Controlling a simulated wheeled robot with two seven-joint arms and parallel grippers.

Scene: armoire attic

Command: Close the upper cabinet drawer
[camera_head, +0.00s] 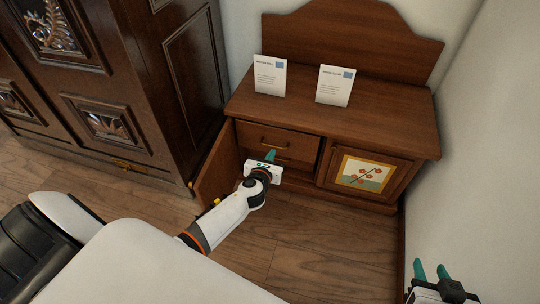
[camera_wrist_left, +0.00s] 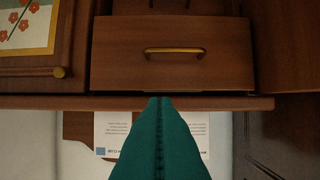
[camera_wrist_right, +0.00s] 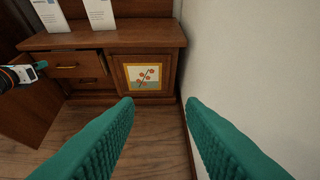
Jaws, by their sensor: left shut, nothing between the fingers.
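The upper cabinet drawer (camera_head: 290,133) is plain brown wood with a brass bar handle, just under the cabinet's top. It shows upside down in the left wrist view (camera_wrist_left: 215,70), where its front appears to stand forward of the lower drawer; how far is unclear. My left gripper (camera_head: 270,156) is in front of the drawers, below the upper handle in the head view. Its teal fingers (camera_wrist_left: 160,100) are together and empty; contact with the drawer cannot be told. My right gripper (camera_wrist_right: 160,105) is open and empty, off to the right by the wall.
The cabinet's left door (camera_head: 217,170) stands open beside my left arm. The right door (camera_head: 345,178) with a flower picture is shut. Two white cards (camera_head: 270,76) (camera_head: 335,86) stand on top. A dark armoire (camera_head: 150,80) is at left. The floor in front is clear.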

